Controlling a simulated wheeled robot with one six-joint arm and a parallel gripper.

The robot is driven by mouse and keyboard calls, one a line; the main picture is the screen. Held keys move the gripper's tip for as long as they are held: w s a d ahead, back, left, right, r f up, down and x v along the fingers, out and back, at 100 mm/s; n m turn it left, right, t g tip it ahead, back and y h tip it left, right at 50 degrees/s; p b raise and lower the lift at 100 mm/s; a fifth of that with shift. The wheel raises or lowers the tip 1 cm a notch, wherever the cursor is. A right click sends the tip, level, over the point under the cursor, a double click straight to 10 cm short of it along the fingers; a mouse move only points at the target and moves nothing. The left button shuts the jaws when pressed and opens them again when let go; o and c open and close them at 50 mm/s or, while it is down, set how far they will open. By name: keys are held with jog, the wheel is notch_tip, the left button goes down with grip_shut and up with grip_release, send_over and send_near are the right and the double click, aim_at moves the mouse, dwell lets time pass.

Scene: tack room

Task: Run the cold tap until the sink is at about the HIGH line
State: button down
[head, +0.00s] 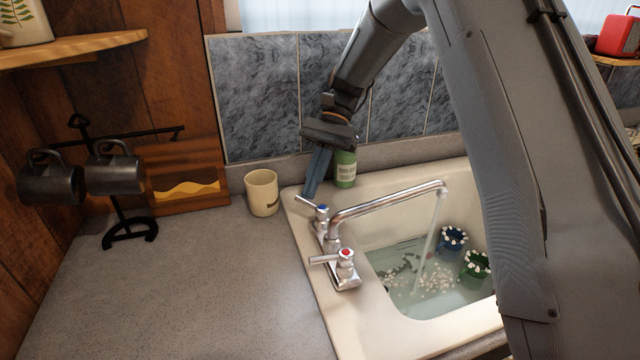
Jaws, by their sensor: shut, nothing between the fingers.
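The sink (320,321) is cream-coloured and holds clear water (408,298) in its basin. A stream runs from the chrome spout (390,200) into the water. The cold tap (320,212), marked blue, is at the far end of the faucet, and the hot tap (346,256), marked red, is at the near end. My gripper (309,190) is shut and empty, pointing down with its tips right by the cold tap's lever. I cannot tell whether they touch. No HIGH line is readable in this view, and my arm hides the sink's right part.
Blue (453,238) and green (474,268) cups with white beads sit in the basin. A green bottle (346,170) stands behind my gripper. A cream mug (262,192) and a rack with dark mugs (114,170) stand left. The front-left counter (200,295) is clear.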

jog(key=shift+s+a+n+g+h, duration=0.2)
jog(key=shift+a+n+h, duration=0.15)
jog(key=shift+n, duration=0.25)
jog(key=shift+s+a+n+g+h, duration=0.1)
jog(key=shift+a+n+g+h, duration=0.2)
jog(key=shift+n, duration=0.3)
jog(key=shift+s+a+p, duration=0.45)
jog(key=shift+p, duration=0.05)
jog(key=shift+s+a+n+h, duration=0.3)
jog(key=shift+n+h, duration=0.15)
jog(key=shift+n, duration=0.15)
jog(key=shift+s+a+p, duration=0.3)
jog(key=shift+s+p, duration=0.1)
jog(key=shift+s, duration=0.25)
